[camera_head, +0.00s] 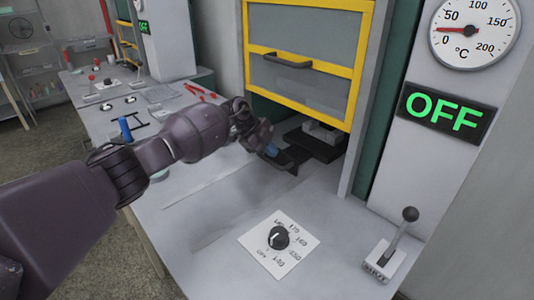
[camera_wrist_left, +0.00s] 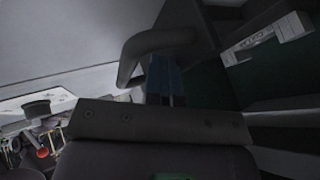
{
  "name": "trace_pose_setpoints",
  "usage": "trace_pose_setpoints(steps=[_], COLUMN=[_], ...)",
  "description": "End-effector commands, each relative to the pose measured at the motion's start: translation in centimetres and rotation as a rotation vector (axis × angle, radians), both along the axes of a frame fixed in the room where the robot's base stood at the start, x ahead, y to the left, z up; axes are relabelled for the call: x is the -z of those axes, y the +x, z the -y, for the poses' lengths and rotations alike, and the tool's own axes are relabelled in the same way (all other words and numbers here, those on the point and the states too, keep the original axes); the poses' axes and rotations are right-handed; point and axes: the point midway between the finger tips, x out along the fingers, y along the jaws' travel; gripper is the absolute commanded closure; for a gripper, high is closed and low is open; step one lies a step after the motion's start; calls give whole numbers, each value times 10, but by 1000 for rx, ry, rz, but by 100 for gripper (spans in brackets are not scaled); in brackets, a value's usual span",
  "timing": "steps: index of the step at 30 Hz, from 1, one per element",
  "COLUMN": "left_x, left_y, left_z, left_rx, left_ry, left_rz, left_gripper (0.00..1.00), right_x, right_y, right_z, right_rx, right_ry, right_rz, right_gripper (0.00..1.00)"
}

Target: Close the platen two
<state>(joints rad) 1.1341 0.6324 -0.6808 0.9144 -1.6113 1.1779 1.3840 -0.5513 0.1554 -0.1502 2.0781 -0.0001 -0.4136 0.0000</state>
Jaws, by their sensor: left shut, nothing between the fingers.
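A machine stands at centre right with a yellow-framed guard door (camera_head: 300,55), raised so that there is an opening below it. Inside the opening lies a dark plate (camera_head: 318,147), which looks like the platen; I cannot read any number on it. A dark handle (camera_head: 288,165) sticks out at its front. My left gripper (camera_head: 271,151) reaches in from the left and is at this handle. In the left wrist view the blue fingers (camera_wrist_left: 164,80) are shut and empty, close to a curved dark handle (camera_wrist_left: 150,44); I cannot tell whether they touch. My right gripper is out of view.
A dial knob (camera_head: 279,238) sits on the bench in front. A lever (camera_head: 403,232) stands at the right, below a green OFF sign (camera_head: 445,113) and a temperature gauge (camera_head: 474,30). A blue cylinder (camera_head: 125,129) and red tools (camera_head: 202,93) lie further back left.

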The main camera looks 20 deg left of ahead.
Motion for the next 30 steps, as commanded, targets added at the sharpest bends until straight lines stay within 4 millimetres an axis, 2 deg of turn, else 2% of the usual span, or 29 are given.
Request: trace_pose_setpoints(steps=[14, 23, 30], left_x=[-10, -50, -74], left_y=[3, -8, -20], left_z=[0, -30, -56], left_rx=[-4, -6, -2], left_ry=[-6, -3, -1], left_rz=[16, 22, 11], left_gripper=[100, 100, 100], right_x=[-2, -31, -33], right_y=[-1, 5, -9], right_z=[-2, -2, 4], right_rx=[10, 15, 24], right_ry=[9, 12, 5], right_rz=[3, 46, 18], right_gripper=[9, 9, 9])
